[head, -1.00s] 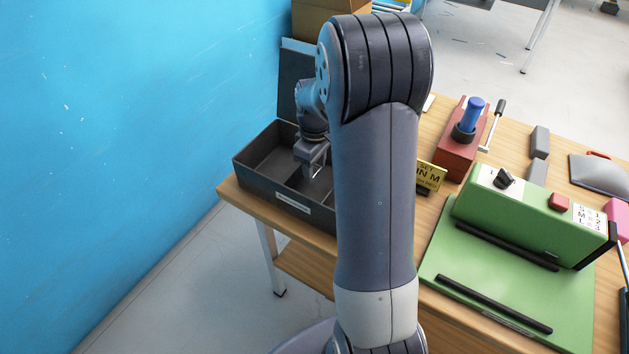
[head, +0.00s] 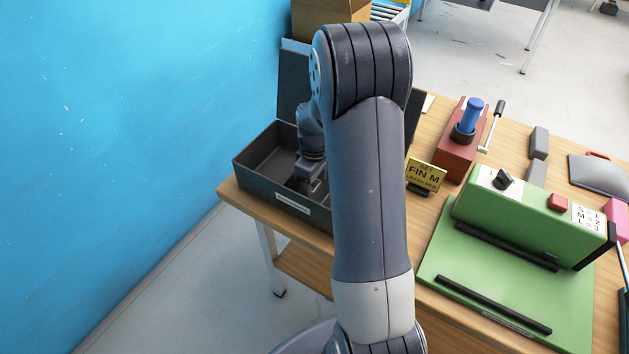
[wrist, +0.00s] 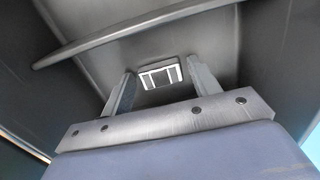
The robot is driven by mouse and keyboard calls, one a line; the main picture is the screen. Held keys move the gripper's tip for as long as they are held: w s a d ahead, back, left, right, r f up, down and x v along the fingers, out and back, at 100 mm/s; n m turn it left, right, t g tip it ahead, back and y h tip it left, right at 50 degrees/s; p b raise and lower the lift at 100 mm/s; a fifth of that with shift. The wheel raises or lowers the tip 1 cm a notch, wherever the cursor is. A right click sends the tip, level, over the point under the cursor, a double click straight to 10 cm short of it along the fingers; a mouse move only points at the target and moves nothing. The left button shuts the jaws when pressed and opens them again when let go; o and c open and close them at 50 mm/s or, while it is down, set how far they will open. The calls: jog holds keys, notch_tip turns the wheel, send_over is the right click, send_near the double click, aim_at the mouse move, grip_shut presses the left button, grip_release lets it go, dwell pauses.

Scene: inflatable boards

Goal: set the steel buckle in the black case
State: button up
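The black case (head: 258,187) stands open at the left end of the table, its lid upright at the back. My gripper (head: 311,180) is down inside it, right of a divider, partly hidden by my arm in the head view. In the wrist view, my gripper (wrist: 161,72) has its two fingers apart. The steel buckle (wrist: 161,76), a small bright rectangular frame with a bar, lies between and just beyond the fingertips, with a narrow gap at each side. It appears to rest on the case floor.
The case walls and the divider (wrist: 130,36) stand close around my gripper. A yellow sign (head: 426,175), a red fixture with a blue knob (head: 472,113) and a green machine (head: 520,215) stand to the right. The blue wall (head: 120,150) is at the left.

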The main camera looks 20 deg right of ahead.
aim_at(315, 185)
jog(key=shift+o, duration=0.7)
jog(key=shift+r, duration=0.3)
notch_tip(315, 185, up, 12)
jog(key=shift+f, duration=0.15)
jog(key=shift+c, duration=0.4)
dwell(0.3)
